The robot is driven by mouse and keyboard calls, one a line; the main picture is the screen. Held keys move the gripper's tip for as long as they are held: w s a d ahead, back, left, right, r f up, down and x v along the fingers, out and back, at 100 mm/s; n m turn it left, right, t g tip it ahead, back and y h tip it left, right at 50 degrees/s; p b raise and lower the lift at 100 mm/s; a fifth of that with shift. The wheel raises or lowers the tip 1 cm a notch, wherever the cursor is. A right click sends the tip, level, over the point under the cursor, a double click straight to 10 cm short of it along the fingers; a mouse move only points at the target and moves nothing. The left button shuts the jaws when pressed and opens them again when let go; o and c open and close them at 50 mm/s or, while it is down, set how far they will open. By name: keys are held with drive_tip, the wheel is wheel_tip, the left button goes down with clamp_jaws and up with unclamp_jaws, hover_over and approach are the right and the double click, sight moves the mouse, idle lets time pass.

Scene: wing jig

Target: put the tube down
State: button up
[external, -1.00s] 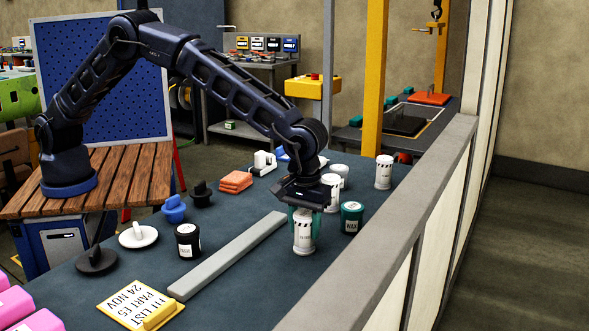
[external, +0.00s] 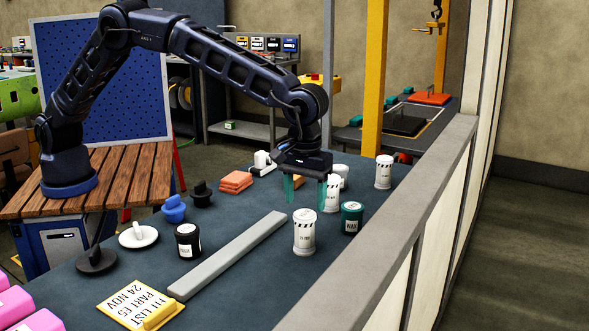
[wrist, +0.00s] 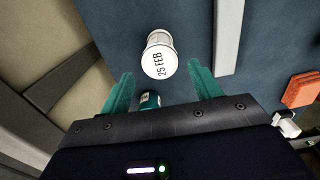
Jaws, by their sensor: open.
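A white tube (external: 304,234) with a dark label stands upright on the dark blue bench, right of a grey bar. In the wrist view its lid (wrist: 160,63) reads "25 FEB" and lies just ahead of the fingertips. My gripper (external: 306,193) is open and empty, above and a little behind the tube, clear of it. In the wrist view my gripper (wrist: 163,84) has its two teal fingers spread wide with nothing held.
Similar white tubes (external: 384,173) and a green wax jar (external: 352,218) stand behind and right. The grey bar (external: 230,255) lies to the left, with a black jar (external: 187,241) beyond it. Orange cloths (external: 235,182) lie farther back. A grey-topped partition (external: 400,220) borders the right.

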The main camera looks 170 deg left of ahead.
drive_tip(key=shift+r, duration=2.3)
drive_tip(key=d+r+m+t, duration=0.1)
drive_tip(key=d+r+m, duration=0.2)
drive_tip(key=d+r, duration=0.45)
drive_tip(key=d+r+m, duration=0.2)
drive_tip(key=d+r, duration=0.3)
drive_tip(key=d, duration=0.6)
drive_tip(key=d+r+m+t, duration=0.1)
drive_tip(key=d+r+m, duration=0.2)
drive_tip(key=d+r, duration=0.45)
drive_tip(key=s+d+r+m, duration=0.1)
drive_tip(key=s+d+m, duration=0.1)
drive_tip(key=d, duration=0.5)
drive_tip(key=s+d+r+m, duration=0.2)
drive_tip(key=d, duration=0.5)
drive_tip(key=s+d+r+m+t, duration=0.1)
drive_tip(key=s+d+m, duration=0.3)
drive_tip(key=s+d, duration=0.4)
drive_tip(key=s+d+r+m, duration=0.1)
drive_tip(key=s+d+m, duration=0.3)
drive_tip(key=d, duration=0.6)
drive_tip(key=s+d+f+m, duration=0.3)
drive_tip(key=s+d+f, duration=0.1)
drive_tip(key=s, duration=0.5)
drive_tip(key=s+d+f+m+t, duration=0.1)
drive_tip(key=s+d+f+m, duration=0.3)
drive_tip(key=s, duration=0.5)
drive_tip(key=d, duration=0.2)
drive_tip(key=shift+d+t, duration=0.3)
drive_tip(key=shift+d, duration=0.1)
